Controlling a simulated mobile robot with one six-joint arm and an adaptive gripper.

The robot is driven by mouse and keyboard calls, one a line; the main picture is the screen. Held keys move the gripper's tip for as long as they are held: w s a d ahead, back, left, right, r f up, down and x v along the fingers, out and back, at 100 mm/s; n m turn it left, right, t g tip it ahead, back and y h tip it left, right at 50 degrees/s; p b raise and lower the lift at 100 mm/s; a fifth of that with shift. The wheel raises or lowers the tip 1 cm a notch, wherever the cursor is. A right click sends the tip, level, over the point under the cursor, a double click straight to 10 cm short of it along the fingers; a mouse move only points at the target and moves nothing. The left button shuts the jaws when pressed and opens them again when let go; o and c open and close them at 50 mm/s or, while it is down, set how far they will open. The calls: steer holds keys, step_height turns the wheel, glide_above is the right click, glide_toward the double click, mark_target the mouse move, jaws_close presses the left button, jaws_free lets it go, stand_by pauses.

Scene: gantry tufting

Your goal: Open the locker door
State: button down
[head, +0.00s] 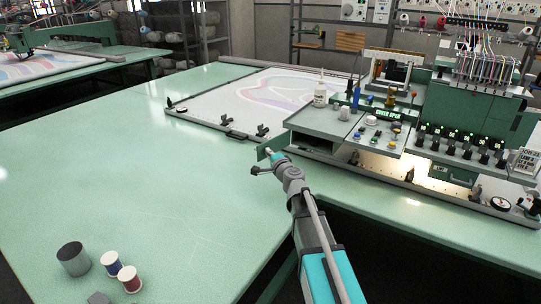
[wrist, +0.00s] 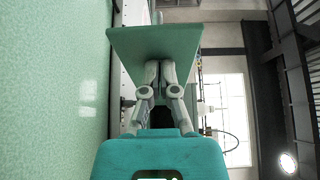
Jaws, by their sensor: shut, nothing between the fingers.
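A flat green panel, which looks like the locker door (head: 264,149), stands out from the left end of the machine's console in the head view. In the wrist view the door (wrist: 155,40) fills the space right ahead of the fingertips. My gripper (wrist: 158,66) is shut with nothing between its fingers. Its tips meet the door's lower edge in that view; I cannot tell whether they touch it or sit behind it. In the head view my gripper (head: 270,153) is small and close beside the door. The locker's inside is mostly hidden.
The green table (head: 130,150) is wide and clear on the left. A dark cup (head: 73,259) and thread spools (head: 110,263) stand at its front left. A clamped frame with cloth (head: 250,95) lies behind the door. The console (head: 350,130) with buttons and bottles is on the right.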

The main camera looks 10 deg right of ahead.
steer(key=shift+w+a, duration=0.5)
steer(key=shift+w, duration=0.1)
steer(key=shift+s, duration=0.1)
